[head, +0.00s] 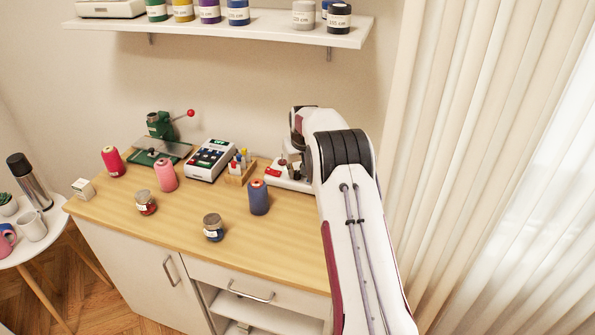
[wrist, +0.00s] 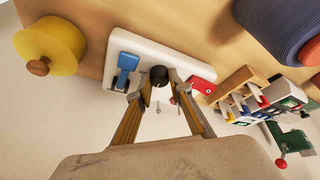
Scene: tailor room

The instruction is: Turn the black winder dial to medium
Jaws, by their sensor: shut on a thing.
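The black winder dial (wrist: 159,73) is a small round knob on the white winder (wrist: 150,51) in the wrist view. My gripper (wrist: 158,83) has one fingertip on each side of the dial and is shut on it. The dial's pointer and any setting marks cannot be made out. A blue lever (wrist: 126,68) and a red part (wrist: 203,85) flank the dial on the winder. In the head view the winder's white base (head: 289,181) shows at the bench's right rear, with my arm hiding much of it.
A yellow spool (wrist: 50,45) stands close beside the winder in the wrist view. The other side has a wooden rack (head: 238,178), a white button box (head: 211,160) and a blue spool (head: 259,198). A shelf (head: 200,23) hangs above. The bench's front right is clear.

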